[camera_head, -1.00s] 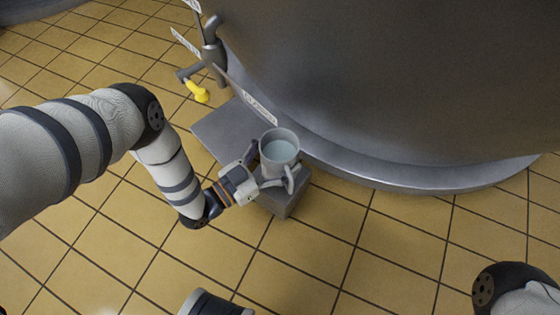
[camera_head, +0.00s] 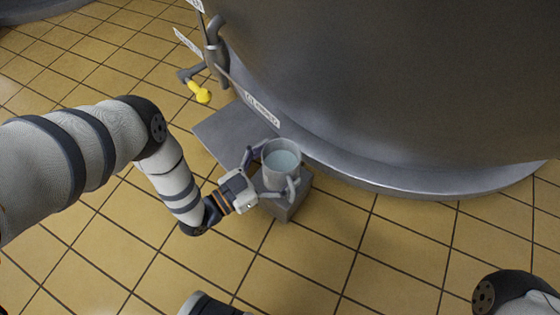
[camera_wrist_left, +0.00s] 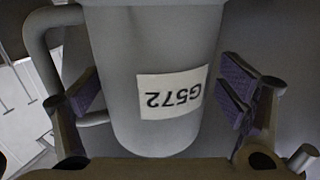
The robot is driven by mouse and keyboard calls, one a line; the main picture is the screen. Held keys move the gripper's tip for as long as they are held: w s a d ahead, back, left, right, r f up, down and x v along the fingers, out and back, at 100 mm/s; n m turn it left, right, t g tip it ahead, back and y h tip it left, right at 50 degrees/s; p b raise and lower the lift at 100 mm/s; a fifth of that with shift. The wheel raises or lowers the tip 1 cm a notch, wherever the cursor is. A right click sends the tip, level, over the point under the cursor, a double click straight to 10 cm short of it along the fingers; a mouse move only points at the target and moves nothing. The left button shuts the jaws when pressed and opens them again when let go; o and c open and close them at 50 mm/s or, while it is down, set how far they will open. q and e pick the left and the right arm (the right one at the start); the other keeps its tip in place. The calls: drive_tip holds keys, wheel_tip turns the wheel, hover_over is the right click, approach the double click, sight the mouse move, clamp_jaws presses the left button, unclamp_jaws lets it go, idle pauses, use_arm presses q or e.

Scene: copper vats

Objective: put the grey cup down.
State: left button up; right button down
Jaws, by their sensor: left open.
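The grey cup (camera_head: 283,178) stands upright on a small grey block (camera_head: 292,208), with a pale, bluish surface inside it. Its handle is on the near right side in the head view. In the left wrist view the cup (camera_wrist_left: 165,50) fills the middle, with a label reading G572 upside down and its handle at the left. My left gripper (camera_head: 268,175) is open, with one finger on each side of the cup. In the left wrist view a gap shows between the right finger and the cup; the left finger is close to the handle, and I cannot tell whether it touches.
A large metal vat (camera_head: 400,80) stands behind the cup on a rounded base. A flat grey plate (camera_head: 222,135) lies left of the block, and a yellow-handled tap (camera_head: 202,95) is above it. Tiled floor (camera_head: 400,245) is free in front. My right arm shows at the lower right.

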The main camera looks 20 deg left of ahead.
use_arm(q)
drive_tip(key=p+v, duration=0.2)
drive_tip(key=v, duration=0.9)
drive_tip(key=shift+s+p, duration=0.25)
drive_tip(key=shift+p, duration=0.05)
drive_tip(key=shift+a, duration=0.1)
